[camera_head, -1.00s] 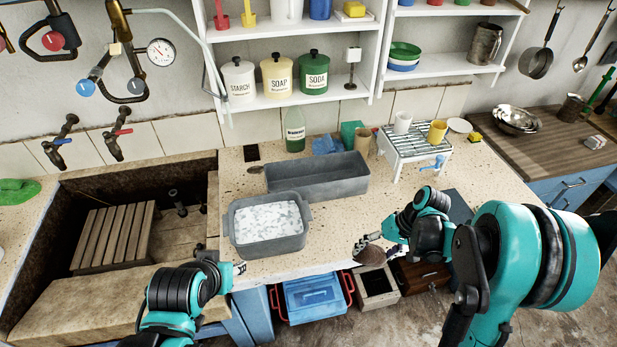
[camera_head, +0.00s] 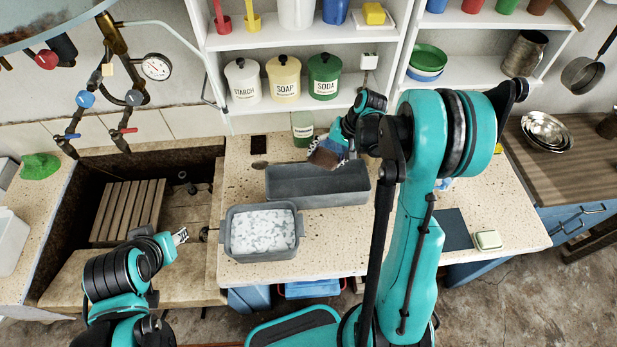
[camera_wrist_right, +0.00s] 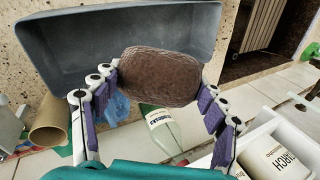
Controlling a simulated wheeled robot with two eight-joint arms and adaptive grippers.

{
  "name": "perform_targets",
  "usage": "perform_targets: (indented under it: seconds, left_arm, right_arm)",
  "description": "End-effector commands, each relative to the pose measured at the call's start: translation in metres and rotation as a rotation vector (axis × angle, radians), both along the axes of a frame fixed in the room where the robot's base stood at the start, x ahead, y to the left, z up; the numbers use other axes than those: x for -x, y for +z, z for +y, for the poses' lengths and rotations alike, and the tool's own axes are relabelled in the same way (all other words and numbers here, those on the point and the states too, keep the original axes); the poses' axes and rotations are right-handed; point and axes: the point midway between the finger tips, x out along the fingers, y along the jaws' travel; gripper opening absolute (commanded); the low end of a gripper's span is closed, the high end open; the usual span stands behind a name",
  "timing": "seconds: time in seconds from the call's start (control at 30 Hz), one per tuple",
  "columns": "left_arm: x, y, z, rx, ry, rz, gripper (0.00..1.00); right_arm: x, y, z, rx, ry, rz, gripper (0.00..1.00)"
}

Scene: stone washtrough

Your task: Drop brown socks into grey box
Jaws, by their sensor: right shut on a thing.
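The brown socks (camera_wrist_right: 161,77) are a rounded bundle between the purple-padded fingers of my right gripper (camera_wrist_right: 160,88) in the right wrist view. In the head view the bundle (camera_head: 323,157) shows small and brown, and my right gripper (camera_head: 330,150) holds it above the back edge of the long grey box (camera_head: 318,187). The box looks empty; its grey wall and inside also show in the right wrist view (camera_wrist_right: 100,50). My left gripper (camera_head: 181,237) is over the front edge of the trough, away from the box; its fingers are too small to judge.
A grey tub (camera_head: 262,232) with pale speckled contents stands in front of the grey box. A green bottle (camera_head: 302,128) stands behind the box. Shelf canisters (camera_head: 284,78) are above. The stone trough (camera_head: 190,200) lies left; a soap bar (camera_head: 488,240) lies on the right counter.

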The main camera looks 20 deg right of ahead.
Motion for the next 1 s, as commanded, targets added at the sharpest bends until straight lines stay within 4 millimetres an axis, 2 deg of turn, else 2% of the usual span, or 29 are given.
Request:
perform_targets:
  seconds: [0.5,0.83,0.87,0.93,1.0]
  left_arm:
    - [0.0,-0.037,0.0,0.0,0.0,0.0,0.4]
    - [0.0,-0.038,0.0,0.0,0.0,0.0,0.4]
    - [0.0,-0.038,0.0,0.0,0.0,0.0,0.4]
    - [0.0,-0.038,0.0,0.0,0.0,0.0,0.4]
    - [0.0,-0.038,0.0,0.0,0.0,0.0,0.4]
  right_arm:
    - [0.0,-0.055,0.0,0.0,0.0,0.0,0.39]
    - [0.0,-0.059,0.0,0.0,0.0,0.0,0.39]
    - [0.0,-0.059,0.0,0.0,0.0,0.0,0.75]
    - [0.0,-0.059,0.0,0.0,0.0,0.0,0.93]
    - [0.0,-0.059,0.0,0.0,0.0,0.0,0.96]
